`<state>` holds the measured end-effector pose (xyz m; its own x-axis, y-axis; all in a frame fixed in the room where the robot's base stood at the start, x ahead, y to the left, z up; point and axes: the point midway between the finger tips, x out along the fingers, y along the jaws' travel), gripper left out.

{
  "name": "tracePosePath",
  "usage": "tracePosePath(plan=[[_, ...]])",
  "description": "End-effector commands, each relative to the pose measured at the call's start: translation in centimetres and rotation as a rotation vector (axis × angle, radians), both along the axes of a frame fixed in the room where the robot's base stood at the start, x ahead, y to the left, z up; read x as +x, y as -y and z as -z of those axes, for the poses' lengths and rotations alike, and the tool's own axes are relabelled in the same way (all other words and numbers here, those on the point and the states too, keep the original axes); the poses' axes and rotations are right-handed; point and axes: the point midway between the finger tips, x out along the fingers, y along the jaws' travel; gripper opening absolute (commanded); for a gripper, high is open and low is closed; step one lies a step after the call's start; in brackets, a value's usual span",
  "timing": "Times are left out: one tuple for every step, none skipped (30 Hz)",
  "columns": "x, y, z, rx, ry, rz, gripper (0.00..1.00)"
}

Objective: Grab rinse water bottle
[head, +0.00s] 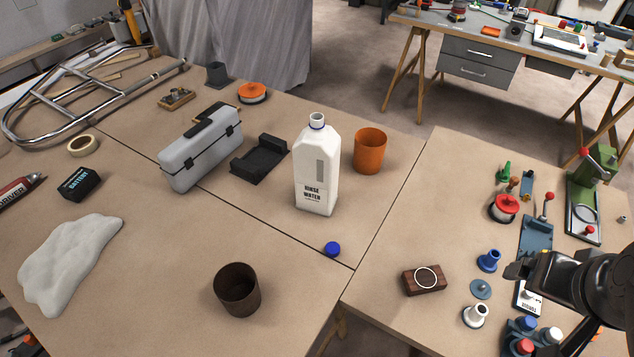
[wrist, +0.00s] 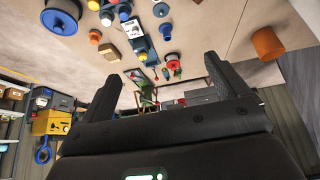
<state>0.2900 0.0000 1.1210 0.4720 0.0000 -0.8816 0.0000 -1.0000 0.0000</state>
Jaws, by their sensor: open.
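The rinse water bottle (head: 316,172) is a white jug with a black "RINSE WATER" label, standing upright near the middle of the table in the head view. Its neck is open, with a blue ring around it. A blue cap (head: 332,249) lies on the table in front of it. My gripper (head: 515,271) is at the lower right of the head view, over the right-hand table and well apart from the bottle. In the wrist view my gripper (wrist: 160,90) shows two black fingers spread apart with nothing between them. I cannot make out the bottle in the wrist view.
An orange cup (head: 370,152) stands right behind the bottle; a black tray (head: 260,160) and grey toolbox (head: 201,150) are to its left. A brown cup (head: 237,290) stands in front. A wooden block (head: 424,280) and several small parts lie near my gripper. Table before the bottle is mostly clear.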

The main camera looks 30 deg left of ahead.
Motion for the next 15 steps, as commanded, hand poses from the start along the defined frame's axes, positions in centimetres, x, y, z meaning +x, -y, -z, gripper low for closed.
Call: tracePosePath(plan=[[0.0, 0.0, 0.0, 0.0, 0.0, 0.0, 0.96], [0.0, 0.0, 0.0, 0.0, 0.0, 0.0, 0.98], [0.0, 0.0, 0.0, 0.0, 0.0, 0.0, 1.0], [0.0, 0.0, 0.0, 0.0, 0.0, 0.0, 1.0], [0.0, 0.0, 0.0, 0.0, 0.0, 0.0, 1.0], [0.0, 0.0, 0.0, 0.0, 0.0, 0.0, 1.0], [0.0, 0.0, 0.0, 0.0, 0.0, 0.0, 1.0], [0.0, 0.0, 0.0, 0.0, 0.0, 0.0, 1.0], [0.0, 0.0, 0.0, -0.003, -0.002, -0.003, 1.0], [0.1, 0.0, 0.1, -0.008, -0.007, -0.008, 1.0], [0.1, 0.0, 0.3, -0.016, -0.014, -0.017, 1.0], [0.3, 0.1, 0.6, -0.035, -0.028, -0.035, 1.0], [0.4, 0.2, 0.9, -0.053, -0.044, -0.053, 1.0], [0.6, 0.3, 1.2, -0.078, -0.062, -0.076, 1.0], [0.9, 0.5, 1.8, -0.118, -0.092, -0.114, 1.0]])
